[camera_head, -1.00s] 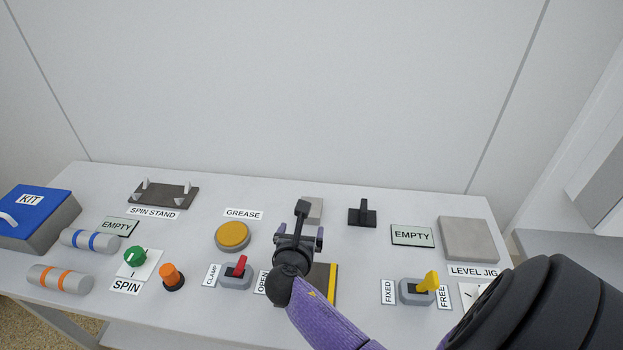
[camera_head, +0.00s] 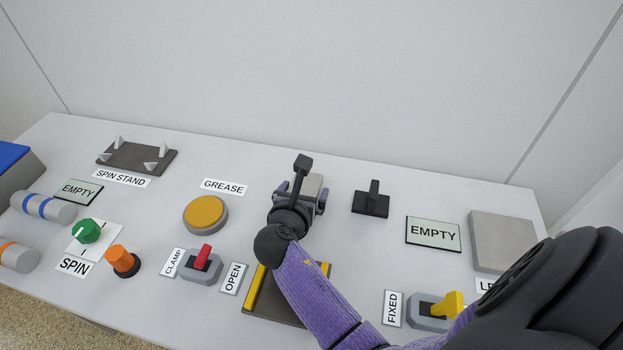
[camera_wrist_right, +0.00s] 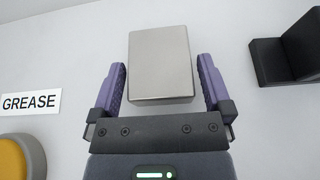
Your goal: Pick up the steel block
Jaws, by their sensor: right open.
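The steel block (camera_wrist_right: 160,62) is a light grey block on the table, seen whole in the right wrist view. In the head view the steel block (camera_head: 311,184) is partly hidden behind my right gripper (camera_head: 303,197). In the right wrist view my right gripper (camera_wrist_right: 165,85) is open, with one purple finger on each side of the block's near part and gaps between fingers and block. My left gripper is not in view.
A black bracket (camera_head: 371,200) stands just right of the block. The yellow grease pad (camera_head: 205,213) lies to the left. A red clamp switch (camera_head: 203,257) and a yellow-edged dark plate (camera_head: 284,306) are nearer. A grey level jig (camera_head: 503,240) is at right.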

